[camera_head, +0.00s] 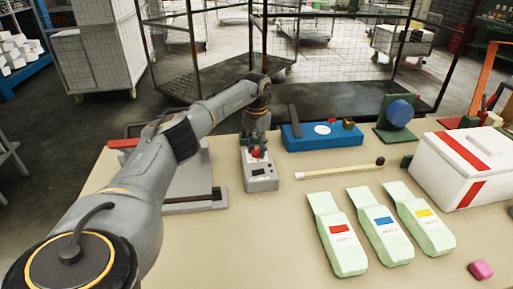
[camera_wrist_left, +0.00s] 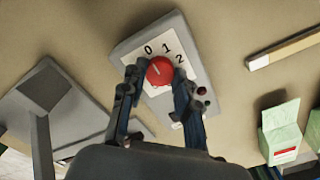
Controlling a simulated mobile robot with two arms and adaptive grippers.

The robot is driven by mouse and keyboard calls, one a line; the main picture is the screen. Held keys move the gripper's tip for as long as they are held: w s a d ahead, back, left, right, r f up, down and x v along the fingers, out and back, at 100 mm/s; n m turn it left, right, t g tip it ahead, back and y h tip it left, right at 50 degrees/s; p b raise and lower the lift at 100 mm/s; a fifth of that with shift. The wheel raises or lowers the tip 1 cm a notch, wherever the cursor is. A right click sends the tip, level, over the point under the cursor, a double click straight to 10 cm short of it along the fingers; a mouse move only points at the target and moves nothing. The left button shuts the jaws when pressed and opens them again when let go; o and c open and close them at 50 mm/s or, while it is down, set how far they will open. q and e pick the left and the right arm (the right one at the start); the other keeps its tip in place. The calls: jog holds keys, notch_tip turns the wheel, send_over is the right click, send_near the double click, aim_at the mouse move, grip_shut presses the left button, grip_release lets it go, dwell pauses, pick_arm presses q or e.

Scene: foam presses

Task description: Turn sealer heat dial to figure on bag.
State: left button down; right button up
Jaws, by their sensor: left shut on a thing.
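A grey control box (camera_head: 262,184) with a red dial (camera_head: 255,153) stands on the table left of centre. In the left wrist view, the dial (camera_wrist_left: 159,72) sits on a white plate marked 0, 1 and 2; a pale line on it seems to point up-left, toward the 0 side. My left gripper (camera_head: 257,148) is shut on the dial from above, a finger on each side. Three pale green bags lie at right: one with a red label (camera_head: 339,229), one with a blue label (camera_head: 383,221), one with a yellow label (camera_head: 424,213). Their print is too small to read surely.
A grey sealer with a dark bar (camera_head: 190,199) lies left of the box, partly behind my arm. A blue block (camera_head: 310,141), a pale stick (camera_head: 335,171) and a white red-striped box (camera_head: 466,165) stand around. A pink piece (camera_head: 481,270) lies front right.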

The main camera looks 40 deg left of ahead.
pick_arm(q)
jog(key=m, duration=0.4)
jog(key=shift+p, duration=0.4)
jog(key=m, duration=0.4)
jog(key=shift+m, duration=0.3)
jog(key=m, duration=0.4)
jog(key=shift+m, duration=0.3)
jog(key=m, duration=0.4)
jog(key=shift+m, duration=0.3)
jog(key=c, duration=1)
grip_release()
